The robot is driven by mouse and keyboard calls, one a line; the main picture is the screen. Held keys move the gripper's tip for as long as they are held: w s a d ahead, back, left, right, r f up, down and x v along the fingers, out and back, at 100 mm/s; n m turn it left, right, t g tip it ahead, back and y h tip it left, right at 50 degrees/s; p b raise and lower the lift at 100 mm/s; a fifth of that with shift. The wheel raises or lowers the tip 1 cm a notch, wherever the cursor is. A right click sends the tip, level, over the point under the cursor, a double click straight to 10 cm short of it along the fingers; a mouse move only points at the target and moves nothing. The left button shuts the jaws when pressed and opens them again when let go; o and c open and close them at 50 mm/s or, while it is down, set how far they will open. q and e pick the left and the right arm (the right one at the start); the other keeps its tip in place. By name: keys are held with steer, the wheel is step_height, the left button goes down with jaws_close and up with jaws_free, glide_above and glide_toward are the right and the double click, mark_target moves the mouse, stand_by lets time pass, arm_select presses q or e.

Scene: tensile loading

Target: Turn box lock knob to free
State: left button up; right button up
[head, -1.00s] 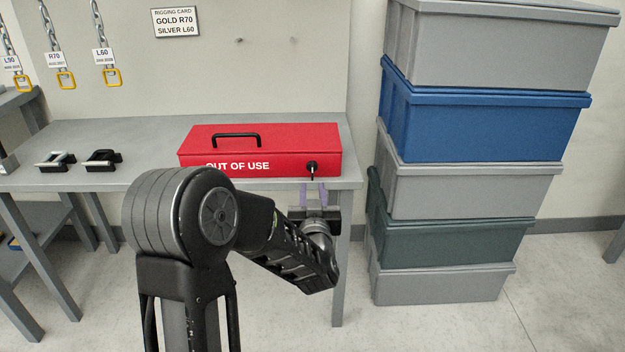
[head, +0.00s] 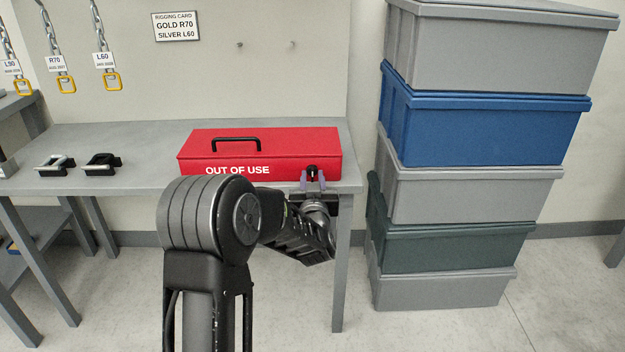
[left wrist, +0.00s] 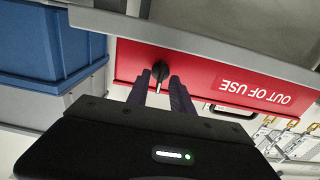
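The red box (head: 225,147) lies on the grey bench, with "OUT OF USE" in white on its front and a black handle on its lid. The black lock knob (head: 311,169) is at the right end of its front face. My left gripper (head: 313,177) is at the knob, its fingers open on either side. In the left wrist view the knob (left wrist: 160,70) shows between the tips of the left gripper (left wrist: 158,78), with small gaps. The knob's lower part is hidden by the gripper in the head view. My right gripper is not in view.
A stack of grey, blue and green bins (head: 480,130) stands on the floor right of the bench (head: 140,140). Two black clamp-like pieces (head: 101,163) lie on the bench left of the box. Chains with tags (head: 105,60) hang on the back panel.

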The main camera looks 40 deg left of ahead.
arm_select(q)
steer(key=shift+c, duration=0.4)
jaws_close()
steer(key=shift+m, duration=0.4)
steer(key=shift+w+d+f+m+p, duration=0.1)
steer(key=shift+m+p, duration=2.3)
steer(key=shift+m, duration=1.9)
steer(key=shift+w+d+f+m+p, duration=0.1)
steer(key=shift+m+p, duration=2.25)
steer(key=shift+m, duration=1.95)
